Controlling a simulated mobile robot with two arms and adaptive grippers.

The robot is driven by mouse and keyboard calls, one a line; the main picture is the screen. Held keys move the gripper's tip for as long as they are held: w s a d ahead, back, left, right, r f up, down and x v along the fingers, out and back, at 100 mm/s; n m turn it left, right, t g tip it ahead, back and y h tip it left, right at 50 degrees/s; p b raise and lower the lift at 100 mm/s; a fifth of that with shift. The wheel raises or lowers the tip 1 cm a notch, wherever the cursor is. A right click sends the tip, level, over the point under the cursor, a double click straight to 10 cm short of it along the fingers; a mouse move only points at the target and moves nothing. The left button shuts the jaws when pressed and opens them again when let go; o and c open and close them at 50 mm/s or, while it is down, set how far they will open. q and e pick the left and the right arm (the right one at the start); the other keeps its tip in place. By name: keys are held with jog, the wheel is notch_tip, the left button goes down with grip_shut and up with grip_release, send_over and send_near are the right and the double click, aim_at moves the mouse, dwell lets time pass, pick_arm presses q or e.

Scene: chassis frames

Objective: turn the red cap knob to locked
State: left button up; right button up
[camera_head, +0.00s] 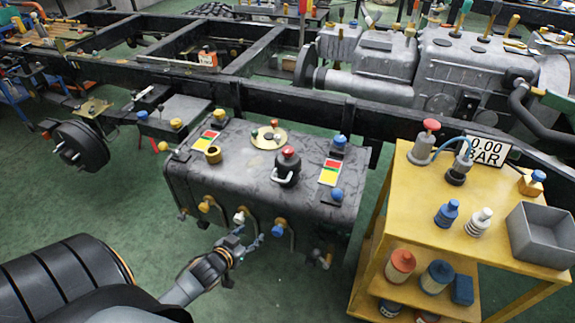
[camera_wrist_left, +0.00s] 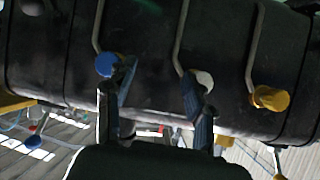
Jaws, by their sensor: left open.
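A red-capped knob (camera_head: 289,153) stands on a dark fitting with a pale handle, on top of the black tank (camera_head: 262,185). Its lock state cannot be told. My left gripper (camera_head: 246,238) is open and empty, low in front of the tank, well below that knob. In the left wrist view its two fingers (camera_wrist_left: 155,100) are spread, one near a blue knob (camera_wrist_left: 106,66) and the other near a white knob (camera_wrist_left: 204,80). Contact with either cannot be told. The red-capped knob is not recognisable in the wrist view. My right gripper is not in view.
The tank front carries a yellow knob (camera_head: 205,205) and bent pipes. Its top holds a brass disc (camera_head: 268,138) and red-yellow-green plates (camera_head: 329,172). A yellow cart (camera_head: 400,215) with a red-topped pump (camera_head: 430,126) and grey bin (camera_head: 545,240) stands right. Green floor lies open below.

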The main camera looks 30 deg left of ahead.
pick_arm(q)
jog(key=w+r+t+b, duration=0.3)
jog(key=w+r+t, duration=0.1)
jog(key=r, duration=0.7)
jog(key=t+h+b, duration=0.2)
send_near(285, 155)
jog(key=shift+m, duration=0.4)
jog(key=w+b, duration=0.1)
jog(key=w, duration=1.1)
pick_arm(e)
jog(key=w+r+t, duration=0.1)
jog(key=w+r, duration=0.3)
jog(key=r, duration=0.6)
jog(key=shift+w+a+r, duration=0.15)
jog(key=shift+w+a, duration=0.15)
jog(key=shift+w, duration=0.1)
pick_arm(q)
jog(key=shift+c, duration=0.4)
grip_shut()
